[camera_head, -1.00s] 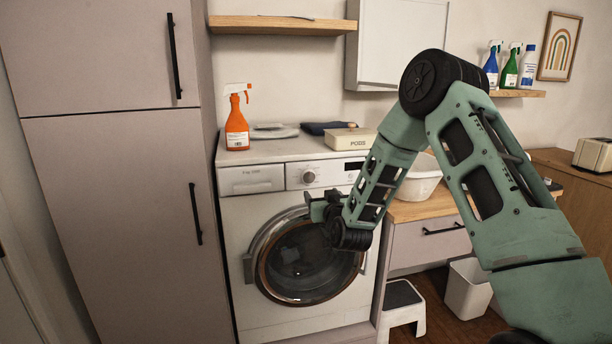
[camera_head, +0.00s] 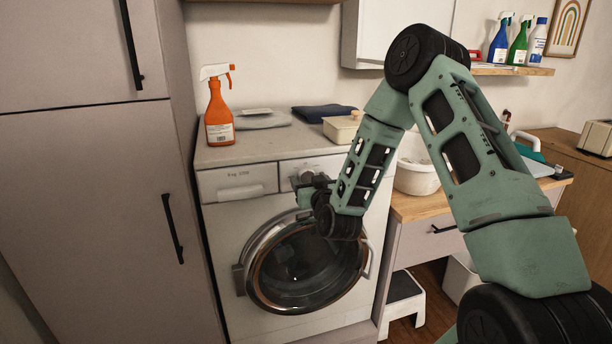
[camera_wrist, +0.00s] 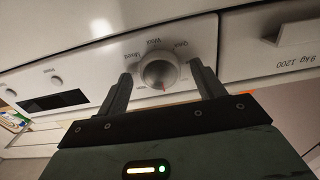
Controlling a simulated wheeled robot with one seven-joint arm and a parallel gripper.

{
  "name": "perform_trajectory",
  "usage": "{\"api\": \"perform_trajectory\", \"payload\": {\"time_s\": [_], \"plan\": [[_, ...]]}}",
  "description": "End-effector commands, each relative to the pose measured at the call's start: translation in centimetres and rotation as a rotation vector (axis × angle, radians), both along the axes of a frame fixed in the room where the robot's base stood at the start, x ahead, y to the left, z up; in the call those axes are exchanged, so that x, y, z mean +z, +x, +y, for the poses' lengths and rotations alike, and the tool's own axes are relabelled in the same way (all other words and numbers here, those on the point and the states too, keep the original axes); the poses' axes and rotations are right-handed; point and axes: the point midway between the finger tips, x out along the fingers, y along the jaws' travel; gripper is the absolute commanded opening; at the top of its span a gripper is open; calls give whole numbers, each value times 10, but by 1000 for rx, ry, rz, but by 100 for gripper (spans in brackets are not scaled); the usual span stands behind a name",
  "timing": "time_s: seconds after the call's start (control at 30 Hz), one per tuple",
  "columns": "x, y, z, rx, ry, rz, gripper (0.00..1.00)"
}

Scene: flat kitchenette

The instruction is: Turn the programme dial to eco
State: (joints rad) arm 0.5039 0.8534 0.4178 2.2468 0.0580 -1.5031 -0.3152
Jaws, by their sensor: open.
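The programme dial (camera_wrist: 158,72) is a round light knob on the washing machine's front panel (camera_wrist: 208,40). In the wrist view, which is turned over, its red mark points down and slightly right. Labels such as Wool, Quick and Mixed ring it; the eco label cannot be made out. My gripper (camera_wrist: 160,70) is open, with one finger on each side of the dial and visible gaps between. In the head view my gripper (camera_head: 312,184) is at the panel, partly covering the dial (camera_head: 304,171). The washing machine (camera_head: 228,215) has a round glass door.
An orange spray bottle (camera_head: 219,112), a folded dark cloth (camera_head: 323,112) and a pale box (camera_head: 342,128) are on top of the machine. A tall cabinet (camera_head: 90,200) stands left, a white basin (camera_head: 415,175) right. A step stool (camera_head: 402,296) is on the floor.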

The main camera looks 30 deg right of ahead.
Motion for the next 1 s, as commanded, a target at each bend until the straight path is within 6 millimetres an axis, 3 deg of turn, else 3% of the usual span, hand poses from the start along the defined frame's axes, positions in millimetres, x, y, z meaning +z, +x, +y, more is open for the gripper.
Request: {"api": "perform_trajectory", "payload": {"time_s": [0.27, 0.43, 0.47, 0.77, 1.0], "plan": [[0, -1, 0, 0, 0, 0, 68], [0, 0, 0, 0, 0, 0, 26], [0, 0, 0, 0, 0, 0, 23], [-1, 0, 0, 0, 22, -6, 23], [-3, 0, 0, 0, 133, -41, 23]]}}
